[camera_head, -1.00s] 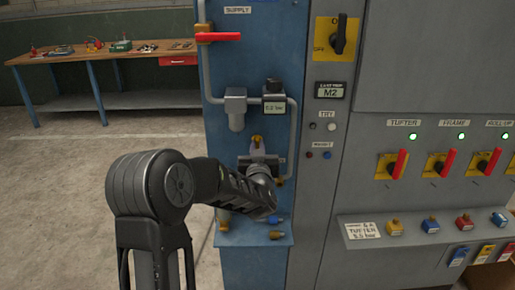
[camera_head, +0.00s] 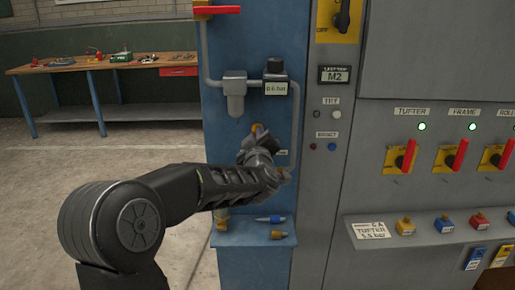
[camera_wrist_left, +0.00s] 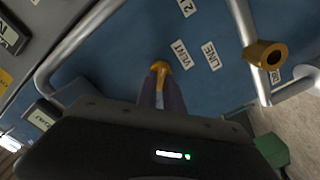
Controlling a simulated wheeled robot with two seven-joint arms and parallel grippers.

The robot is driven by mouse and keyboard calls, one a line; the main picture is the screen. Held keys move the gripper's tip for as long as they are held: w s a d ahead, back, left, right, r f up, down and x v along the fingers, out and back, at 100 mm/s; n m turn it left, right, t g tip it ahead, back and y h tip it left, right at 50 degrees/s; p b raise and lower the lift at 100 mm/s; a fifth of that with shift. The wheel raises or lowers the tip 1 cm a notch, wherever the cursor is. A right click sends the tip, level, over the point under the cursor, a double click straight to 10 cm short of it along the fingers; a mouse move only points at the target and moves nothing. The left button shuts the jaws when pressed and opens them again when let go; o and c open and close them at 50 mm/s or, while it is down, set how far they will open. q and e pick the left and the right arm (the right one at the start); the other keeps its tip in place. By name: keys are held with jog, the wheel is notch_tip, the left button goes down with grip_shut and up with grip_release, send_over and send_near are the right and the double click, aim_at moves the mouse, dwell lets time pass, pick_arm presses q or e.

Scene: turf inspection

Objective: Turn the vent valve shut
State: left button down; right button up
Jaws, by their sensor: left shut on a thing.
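The vent valve's small yellow handle (camera_head: 257,127) is on the blue panel, below the pressure display. My left gripper (camera_head: 258,132) reaches it from below left, its wrist tilted. In the left wrist view my left gripper (camera_wrist_left: 161,84) has its fingers shut on the yellow vent valve handle (camera_wrist_left: 160,66), beside the VENT label (camera_wrist_left: 181,54). The fingers hide most of the handle, so its exact angle is unclear. The pressure display (camera_head: 276,88) appears to read 0.6 bar. My right gripper is not in view.
A red supply lever (camera_head: 217,10) lies horizontal at the panel's top. Grey pipes (camera_head: 295,125) and a filter (camera_head: 235,95) flank the valve. A small blue ledge (camera_head: 240,238) holds nozzle-like parts below. A grey cabinet (camera_head: 440,60) with red-handled switches stands right. A workbench (camera_head: 130,65) stands back left.

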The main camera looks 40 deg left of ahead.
pick_arm(q)
jog(key=shift+a+f+n+b, duration=0.1)
jog(key=shift+f+n+b, duration=0.05)
jog(key=shift+n+b, duration=2.1)
jog(key=shift+f+n+b, duration=0.1)
jog(key=shift+n+b, duration=1.95)
jog(key=shift+n, duration=0.4)
jog(key=c, duration=1.5)
grip_release()
jog(key=shift+r, duration=0.1)
jog(key=v, duration=0.8)
